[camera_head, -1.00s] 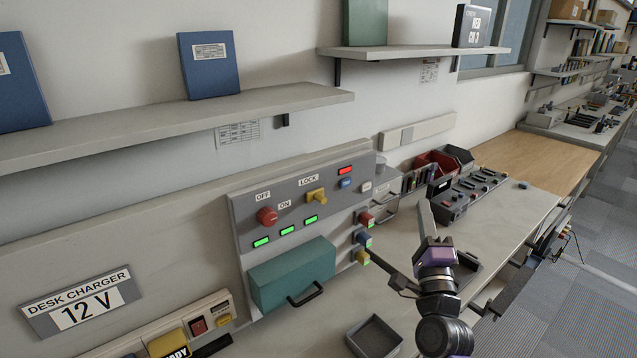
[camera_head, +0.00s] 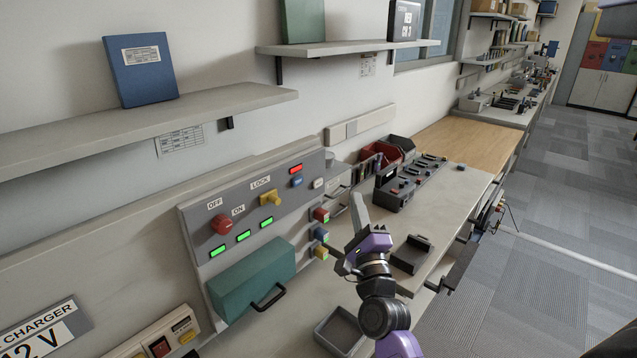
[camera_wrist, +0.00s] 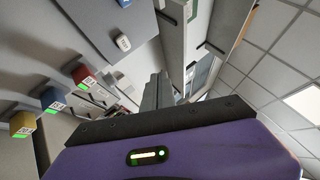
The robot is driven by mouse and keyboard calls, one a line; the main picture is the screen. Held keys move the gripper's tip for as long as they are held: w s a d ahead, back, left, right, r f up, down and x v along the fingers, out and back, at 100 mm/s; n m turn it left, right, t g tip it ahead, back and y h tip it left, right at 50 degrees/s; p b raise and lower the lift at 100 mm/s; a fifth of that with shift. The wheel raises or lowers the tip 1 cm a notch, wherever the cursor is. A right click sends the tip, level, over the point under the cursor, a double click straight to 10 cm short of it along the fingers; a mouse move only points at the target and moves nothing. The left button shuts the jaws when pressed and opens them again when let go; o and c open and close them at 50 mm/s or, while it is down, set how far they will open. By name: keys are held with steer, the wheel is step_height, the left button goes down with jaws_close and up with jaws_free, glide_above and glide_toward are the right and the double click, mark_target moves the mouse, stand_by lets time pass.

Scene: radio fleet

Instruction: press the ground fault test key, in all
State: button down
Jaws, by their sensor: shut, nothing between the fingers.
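The white button also shows in the wrist view (camera_wrist: 122,43). The writing on the small buttons is too small to read, so I cannot tell which is the ground fault test key. My gripper (camera_head: 357,208) is shut and empty, right of the panel and apart from it. Its fingers also show in the wrist view (camera_wrist: 157,92).
Red, blue and yellow blocks (camera_head: 320,233) with green lights stick out at the panel's right edge. A teal box (camera_head: 250,280) with a handle projects below. A grey tray (camera_head: 340,330) and a dark holder (camera_head: 411,254) stand on the bench. A shelf (camera_head: 150,130) hangs above.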

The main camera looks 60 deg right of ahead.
steer(key=p, duration=0.3)
glide_toward(323, 178)
steer(key=shift+s+r+x, duration=0.1)
steer(key=shift+s+x, duration=0.05)
steer(key=shift+x, duration=0.65)
steer(key=shift+s+r+x, duration=0.15)
steer(key=shift+x, duration=0.65)
steer(key=shift+s+r+x, duration=0.1)
steer(key=shift+s+x, duration=0.05)
steer(key=shift+x, duration=0.65)
steer(key=shift+d, duration=0.2)
steer(key=shift+w, duration=0.4)
steer(key=shift+w+d, duration=0.15)
steer(key=shift+w, duration=0.2)
steer(key=shift+s, duration=0.1)
stand_by(0.4)
steer(key=shift+s+a+b, duration=0.2)
steer(key=shift+s+b, duration=0.15)
steer(key=shift+s, duration=0.3)
steer(key=shift+s, duration=0.1)
steer(key=shift+s+a+b, duration=0.2)
steer(key=shift+s+b, duration=0.05)
steer(key=shift+s, duration=0.55)
steer(key=shift+s+a+b, duration=0.2)
steer(key=shift+s+b, duration=0.1)
steer(key=shift+s, duration=0.45)
steer(key=shift+s+a+b, duration=0.2)
steer(key=shift+s+b, duration=0.05)
steer(key=shift+s, duration=0.55)
